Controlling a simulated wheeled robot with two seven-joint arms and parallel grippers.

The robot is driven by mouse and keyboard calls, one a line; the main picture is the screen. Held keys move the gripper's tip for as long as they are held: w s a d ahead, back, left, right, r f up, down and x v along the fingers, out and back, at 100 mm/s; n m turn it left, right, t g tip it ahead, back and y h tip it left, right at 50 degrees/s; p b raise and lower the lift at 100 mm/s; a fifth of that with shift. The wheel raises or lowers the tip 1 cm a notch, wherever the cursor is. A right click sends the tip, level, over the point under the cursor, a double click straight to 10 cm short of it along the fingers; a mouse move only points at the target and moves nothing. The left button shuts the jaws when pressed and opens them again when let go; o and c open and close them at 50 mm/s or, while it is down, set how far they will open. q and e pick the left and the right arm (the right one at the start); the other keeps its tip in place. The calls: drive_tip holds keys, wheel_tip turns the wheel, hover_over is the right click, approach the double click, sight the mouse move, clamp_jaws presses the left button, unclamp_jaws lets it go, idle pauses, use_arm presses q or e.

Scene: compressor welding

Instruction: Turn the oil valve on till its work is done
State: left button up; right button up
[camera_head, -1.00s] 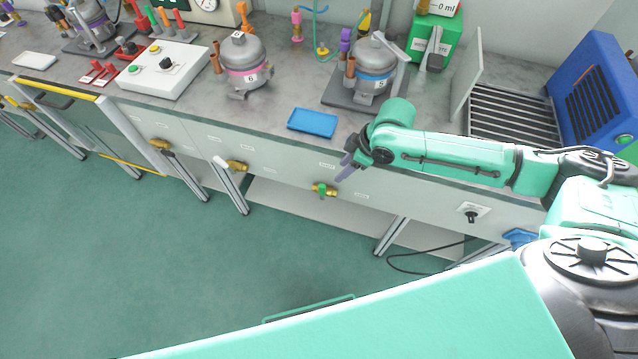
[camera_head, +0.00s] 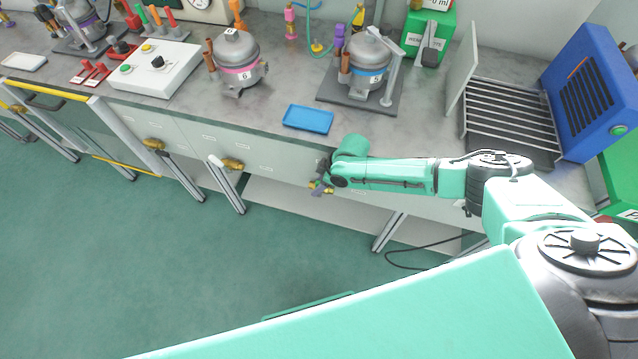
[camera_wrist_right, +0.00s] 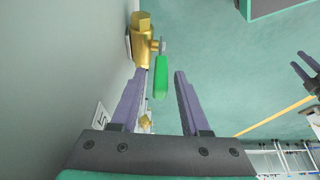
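A brass valve with a green handle sits on the bench's front panel. In the right wrist view the brass body (camera_wrist_right: 144,38) is at the upper middle, and the green handle (camera_wrist_right: 160,78) points down between my finger tips. My right gripper (camera_wrist_right: 161,72) is open, one finger on each side of the handle, with a gap on the right; whether the left finger touches is unclear. In the head view my right gripper (camera_head: 319,187) is at the panel and mostly covers this valve. My left gripper (camera_wrist_right: 304,72) shows only at the right wrist view's edge, fingers apart.
Other brass valves (camera_head: 232,164) (camera_head: 153,144) are on the panel to the left. Above on the bench are a blue tray (camera_head: 308,119), compressor 5 (camera_head: 368,62), compressor 6 (camera_head: 236,60) and a white control box (camera_head: 158,68). The floor in front is clear.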

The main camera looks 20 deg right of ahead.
clamp_jaws()
idle(1.2)
